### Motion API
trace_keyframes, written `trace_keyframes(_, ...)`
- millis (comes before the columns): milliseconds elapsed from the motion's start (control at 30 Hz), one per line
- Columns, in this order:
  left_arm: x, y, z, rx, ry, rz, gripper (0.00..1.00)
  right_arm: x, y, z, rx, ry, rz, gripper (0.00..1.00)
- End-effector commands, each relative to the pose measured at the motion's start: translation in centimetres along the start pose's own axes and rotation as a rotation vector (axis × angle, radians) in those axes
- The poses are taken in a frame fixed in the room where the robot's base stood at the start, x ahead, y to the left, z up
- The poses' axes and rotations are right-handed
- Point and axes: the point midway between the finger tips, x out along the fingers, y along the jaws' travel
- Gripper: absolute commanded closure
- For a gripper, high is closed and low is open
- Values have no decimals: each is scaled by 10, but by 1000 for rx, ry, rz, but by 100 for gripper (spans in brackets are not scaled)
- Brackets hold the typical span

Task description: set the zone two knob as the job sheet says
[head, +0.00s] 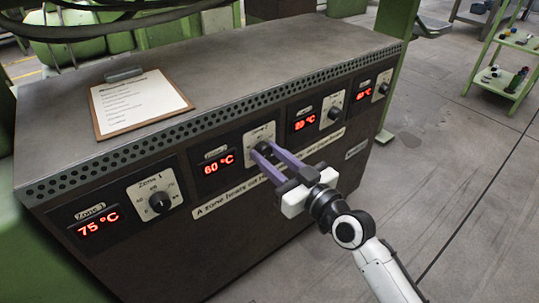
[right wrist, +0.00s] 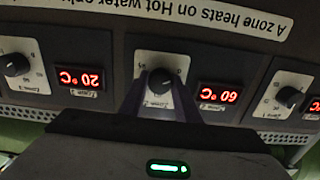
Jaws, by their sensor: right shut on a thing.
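The zone two knob (right wrist: 159,84) is dark and round, on a pale dial plate; the wrist view shows it upside down. My right gripper (head: 264,152) has its two purple fingers shut on this knob, hiding much of it in the head view. The zone two display (head: 218,164) beside it reads 60 °C in red. The job sheet (head: 138,102) lies on a clipboard on top of the cabinet; its small writing is not legible here. My left gripper is not in view.
The zone one knob (head: 160,202) and its 75 °C display (head: 98,223) are to the left. The zone three display (head: 305,121) reads 20 °C, with its knob (head: 335,113) beside it. A white label strip (head: 272,175) runs below. Open floor lies right of the cabinet (head: 255,60).

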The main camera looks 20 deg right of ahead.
Motion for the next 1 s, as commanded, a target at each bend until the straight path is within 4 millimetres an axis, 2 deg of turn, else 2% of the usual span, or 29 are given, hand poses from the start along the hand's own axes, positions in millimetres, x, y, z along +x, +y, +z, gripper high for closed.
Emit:
trace_keyframes(333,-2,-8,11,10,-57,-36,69,0,-1,-2,189,-4,-1,93)
trace_keyframes(1000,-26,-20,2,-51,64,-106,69,0,-2,-1,794,-2,0,93)
